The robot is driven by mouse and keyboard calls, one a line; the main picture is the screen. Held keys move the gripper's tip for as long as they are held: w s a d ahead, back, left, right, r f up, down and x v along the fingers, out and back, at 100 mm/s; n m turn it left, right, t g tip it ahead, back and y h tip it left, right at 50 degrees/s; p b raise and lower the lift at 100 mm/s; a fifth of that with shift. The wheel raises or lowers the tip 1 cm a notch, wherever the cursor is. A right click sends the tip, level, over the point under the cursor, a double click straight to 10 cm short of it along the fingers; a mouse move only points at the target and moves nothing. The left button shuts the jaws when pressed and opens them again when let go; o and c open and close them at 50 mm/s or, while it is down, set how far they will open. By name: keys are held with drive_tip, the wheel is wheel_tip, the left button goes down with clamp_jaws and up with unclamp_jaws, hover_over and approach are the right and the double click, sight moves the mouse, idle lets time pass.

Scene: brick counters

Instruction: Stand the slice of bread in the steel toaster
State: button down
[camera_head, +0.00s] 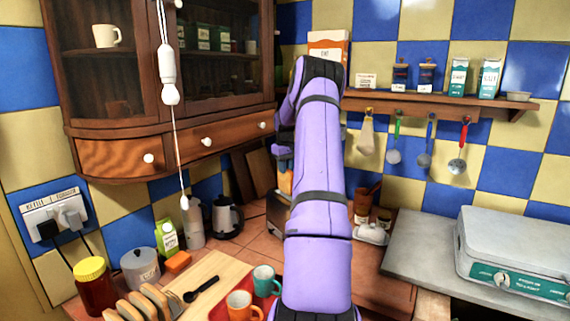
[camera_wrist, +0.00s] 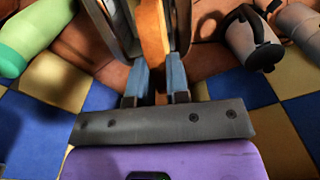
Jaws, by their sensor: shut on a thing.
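In the wrist view my gripper (camera_wrist: 159,62) is shut on the slice of bread (camera_wrist: 153,32), which shows as a brown strip seen edge-on between the two blue-grey fingers. Steel walls of the toaster (camera_wrist: 184,22) lie on both sides of the slice, so it lines up with the opening between them. I cannot tell how deep it is in or whether it touches the bottom. In the head view the toaster (camera_head: 276,213) stands at the back of the counter, largely hidden behind my purple arm, which also hides most of my gripper.
A kettle (camera_head: 227,217) and a green carton (camera_head: 166,239) stand left of the toaster. Several bread slices (camera_head: 137,307) stand at the front left, near a board (camera_head: 207,270) and two mugs (camera_head: 264,281). A cabinet (camera_head: 205,148) overhangs the left. A grey hob (camera_head: 518,255) is at right.

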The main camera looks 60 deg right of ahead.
drive_tip(key=shift+f, duration=1.75)
drive_tip(key=c, duration=1)
unclamp_jaws()
wheel_tip(320, 180, up, 11)
drive_tip(key=shift+f, duration=0.15)
